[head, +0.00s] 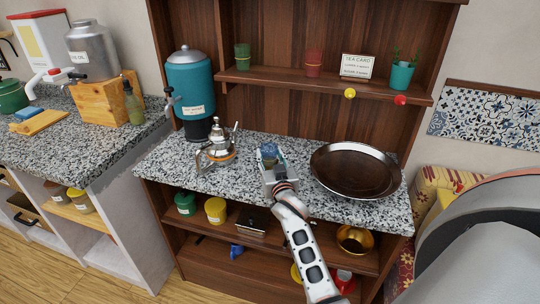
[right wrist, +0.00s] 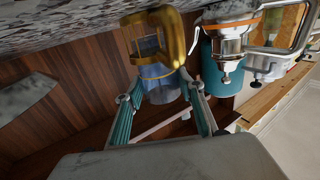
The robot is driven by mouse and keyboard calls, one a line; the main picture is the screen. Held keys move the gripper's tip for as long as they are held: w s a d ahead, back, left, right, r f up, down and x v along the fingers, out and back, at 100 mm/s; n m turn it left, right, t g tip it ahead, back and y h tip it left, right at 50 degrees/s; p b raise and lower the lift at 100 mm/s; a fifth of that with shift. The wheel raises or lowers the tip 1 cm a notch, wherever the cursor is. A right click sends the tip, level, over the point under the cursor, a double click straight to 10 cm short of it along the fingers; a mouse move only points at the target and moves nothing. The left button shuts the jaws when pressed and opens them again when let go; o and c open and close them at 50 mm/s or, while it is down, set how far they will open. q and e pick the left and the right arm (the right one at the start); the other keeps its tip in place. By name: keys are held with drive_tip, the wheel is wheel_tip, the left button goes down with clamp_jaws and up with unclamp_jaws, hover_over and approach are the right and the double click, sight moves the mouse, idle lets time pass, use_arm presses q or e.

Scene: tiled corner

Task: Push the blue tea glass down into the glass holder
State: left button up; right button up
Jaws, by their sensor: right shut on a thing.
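The blue tea glass (right wrist: 158,72) shows close up in the right wrist view, where the picture is turned over and the counter is at the top. My right gripper (right wrist: 160,86) has its teal fingers on either side of the glass, shut on it. The gold glass holder (right wrist: 172,38) is at the counter end of the glass. Part of the glass overlaps its frame; how deep it sits is hard to tell. In the head view my right gripper (head: 269,163) is over the counter, with the blue glass (head: 268,151) at its tip. My left gripper is not in view.
A dark round pan (head: 352,170) lies close to the right of my gripper. A silver teapot (head: 217,140) on a stand is to the left, with a teal urn (head: 190,90) behind it. A shelf (head: 320,85) runs above.

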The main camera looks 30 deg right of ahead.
drive_tip(key=shift+f+b, duration=0.65)
drive_tip(key=shift+f, duration=0.35)
drive_tip(key=o, duration=1.2)
drive_tip(key=shift+o, duration=0.2)
